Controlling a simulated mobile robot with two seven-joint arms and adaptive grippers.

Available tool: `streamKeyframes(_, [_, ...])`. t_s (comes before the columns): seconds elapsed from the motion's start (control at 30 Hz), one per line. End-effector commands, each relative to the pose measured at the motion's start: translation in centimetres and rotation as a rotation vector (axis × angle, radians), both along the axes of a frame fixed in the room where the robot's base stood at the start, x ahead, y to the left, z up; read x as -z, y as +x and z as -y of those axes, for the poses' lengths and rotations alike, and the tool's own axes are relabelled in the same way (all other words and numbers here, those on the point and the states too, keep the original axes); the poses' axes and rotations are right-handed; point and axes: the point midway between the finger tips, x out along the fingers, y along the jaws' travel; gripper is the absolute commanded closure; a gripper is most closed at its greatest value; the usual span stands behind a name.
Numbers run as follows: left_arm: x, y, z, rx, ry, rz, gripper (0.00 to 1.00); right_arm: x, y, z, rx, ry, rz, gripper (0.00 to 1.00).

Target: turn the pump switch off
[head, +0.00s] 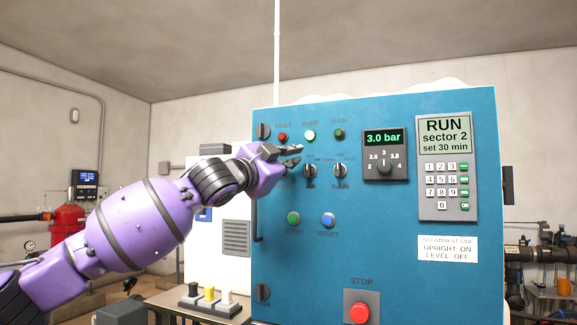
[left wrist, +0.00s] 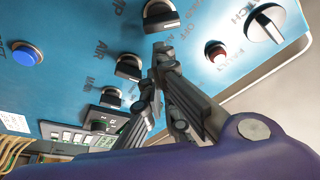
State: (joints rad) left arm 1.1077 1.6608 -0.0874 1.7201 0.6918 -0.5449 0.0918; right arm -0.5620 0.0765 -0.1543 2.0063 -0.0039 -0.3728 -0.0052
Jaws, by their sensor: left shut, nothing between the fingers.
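The blue control panel (head: 400,265) has a row of black rotary switches. In the head view, my left gripper (head: 298,155) is in front of the row's left end and hides the pump switch. My right gripper is not in view.
The air switch (head: 310,171) and main switch (head: 340,171) stand close to the right of my left gripper. The red fault lamp (head: 283,137) is just above it. Start (head: 293,218) and reset (head: 328,220) buttons are below. A red stop button (head: 360,312) is lower down. A placard (head: 447,248) reads "upright on, level off".

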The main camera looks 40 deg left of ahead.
Motion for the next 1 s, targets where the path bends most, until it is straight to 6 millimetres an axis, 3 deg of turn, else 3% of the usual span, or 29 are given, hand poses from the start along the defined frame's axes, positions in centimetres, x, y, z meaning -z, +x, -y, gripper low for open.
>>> streamKeyframes(1.0, [1.2, -0.22, -0.92, 0.001, 0.0, -0.002, 1.0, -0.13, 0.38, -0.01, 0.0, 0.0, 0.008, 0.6])
